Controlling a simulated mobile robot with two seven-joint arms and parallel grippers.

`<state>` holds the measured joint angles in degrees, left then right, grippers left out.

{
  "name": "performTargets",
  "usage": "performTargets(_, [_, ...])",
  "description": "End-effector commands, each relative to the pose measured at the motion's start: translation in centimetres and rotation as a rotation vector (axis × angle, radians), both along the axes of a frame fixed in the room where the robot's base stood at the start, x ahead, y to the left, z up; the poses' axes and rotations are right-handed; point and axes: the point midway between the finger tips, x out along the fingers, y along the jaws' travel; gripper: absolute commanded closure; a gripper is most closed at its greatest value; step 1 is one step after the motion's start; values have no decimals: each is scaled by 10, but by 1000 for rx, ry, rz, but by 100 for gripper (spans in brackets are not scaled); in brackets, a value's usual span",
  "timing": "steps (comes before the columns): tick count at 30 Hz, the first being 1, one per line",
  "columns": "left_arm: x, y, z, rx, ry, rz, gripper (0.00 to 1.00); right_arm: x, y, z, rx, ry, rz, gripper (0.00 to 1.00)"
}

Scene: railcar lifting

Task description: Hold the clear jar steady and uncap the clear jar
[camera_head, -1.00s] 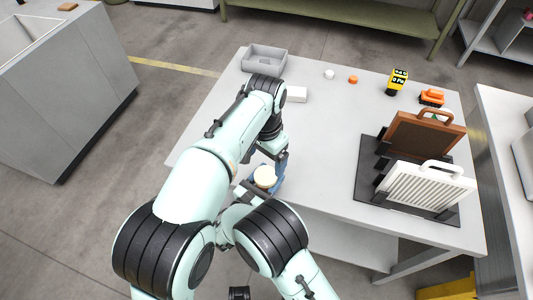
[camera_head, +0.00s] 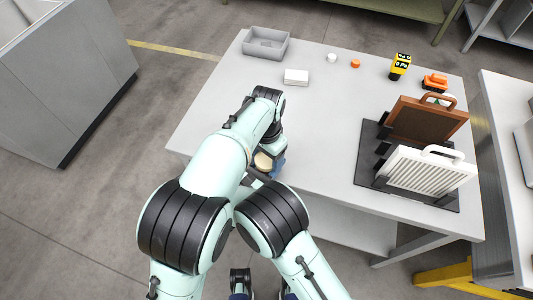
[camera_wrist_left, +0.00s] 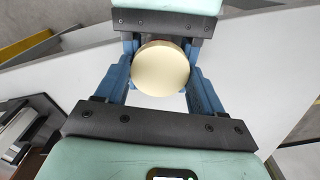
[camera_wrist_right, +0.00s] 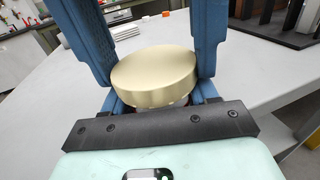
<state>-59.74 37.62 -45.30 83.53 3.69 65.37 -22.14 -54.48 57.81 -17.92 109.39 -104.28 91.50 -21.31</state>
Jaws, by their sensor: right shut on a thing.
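The jar's round cream-gold lid (camera_head: 263,161) shows at the table's near edge, partly covered by my left arm. In the left wrist view the lid (camera_wrist_left: 160,68) is seen from above, and in the right wrist view the lid (camera_wrist_right: 153,76) is seen from the side. The jar's body is almost wholly hidden under the lid and between blue fingers. My right gripper (camera_wrist_right: 158,102) is shut on the jar below the lid. My left gripper (camera_wrist_left: 158,82) has its fingers on both sides of the lid; whether they press on it cannot be told.
A grey tray (camera_head: 266,43) and a white box (camera_head: 296,76) stand at the back left of the table. A white cap (camera_head: 332,57), an orange cap (camera_head: 355,63) and a yellow-black item (camera_head: 400,66) stand behind. A rack with panels (camera_head: 410,170) fills the right. The table's middle is clear.

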Motion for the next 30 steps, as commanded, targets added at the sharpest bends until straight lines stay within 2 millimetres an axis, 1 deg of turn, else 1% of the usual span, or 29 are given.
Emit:
performTargets(4, [0,0,0,-1,1,7,69,0,0,0,0,0,0,100])
performTargets(7, [0,0,0,-1,0,79,69,0,0,0,0,0,0,100])
performTargets(11, [0,0,1,-1,0,308,69,0,0,0,0,0,0,100])
performTargets(15, [0,0,1,-1,-1,589,69,0,0,0,0,0,0,100])
performTargets(19, [0,0,1,-2,0,777,69,0,0,0,0,0,0,100])
performTargets(23, [0,0,1,-2,0,859,69,0,0,0,0,0,0,100])
performTargets(30, [0,-1,1,-2,-1,866,69,0,0,0,0,0,1,100])
